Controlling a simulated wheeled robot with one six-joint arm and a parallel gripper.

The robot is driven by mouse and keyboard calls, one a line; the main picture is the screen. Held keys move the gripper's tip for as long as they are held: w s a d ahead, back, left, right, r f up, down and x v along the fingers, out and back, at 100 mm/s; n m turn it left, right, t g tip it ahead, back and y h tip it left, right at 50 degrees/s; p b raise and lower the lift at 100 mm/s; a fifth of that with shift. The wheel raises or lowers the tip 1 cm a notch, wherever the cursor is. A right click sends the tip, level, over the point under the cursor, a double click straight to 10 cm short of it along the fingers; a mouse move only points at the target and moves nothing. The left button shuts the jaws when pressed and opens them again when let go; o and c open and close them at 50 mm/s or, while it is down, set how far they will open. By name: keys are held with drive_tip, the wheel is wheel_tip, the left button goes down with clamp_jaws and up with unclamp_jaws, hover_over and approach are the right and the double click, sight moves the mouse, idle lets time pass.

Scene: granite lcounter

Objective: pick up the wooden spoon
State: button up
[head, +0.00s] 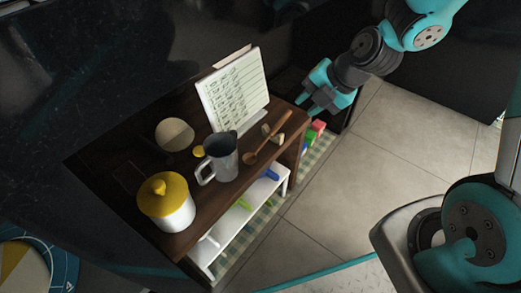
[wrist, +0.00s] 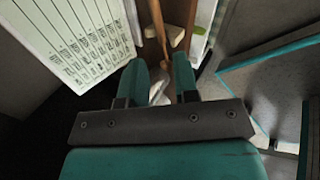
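The wooden spoon (head: 267,143) lies near the right end of the dark wooden tabletop (head: 225,203), its bowl toward the pitcher and its handle pointing toward the table's edge. My gripper (head: 309,104) is beyond the handle end, past the table's upper right corner, and looks apart from the spoon. In the wrist view the two teal fingers of my gripper (wrist: 160,67) are spread with nothing clamped. The spoon (wrist: 159,35) runs away from me there, and its near end appears between the fingertips in the picture. I cannot tell the exact height gap.
Small pale pieces (head: 278,138) lie close beside the spoon. A grey pitcher (head: 222,158), a written white board (head: 234,92), a yellow-lidded jar (head: 168,203) and a round pale disc (head: 174,134) stand on the tabletop. A white shelf (head: 236,222) sits below. Open tiled floor (head: 350,190) is at right.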

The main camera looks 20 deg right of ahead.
sight(282, 121)
drive_tip(key=b+x, duration=0.5)
drive_tip(key=x, duration=0.7)
drive_tip(key=shift+w+r, duration=0.1)
drive_tip(key=shift+r, duration=0.1)
clamp_jaws()
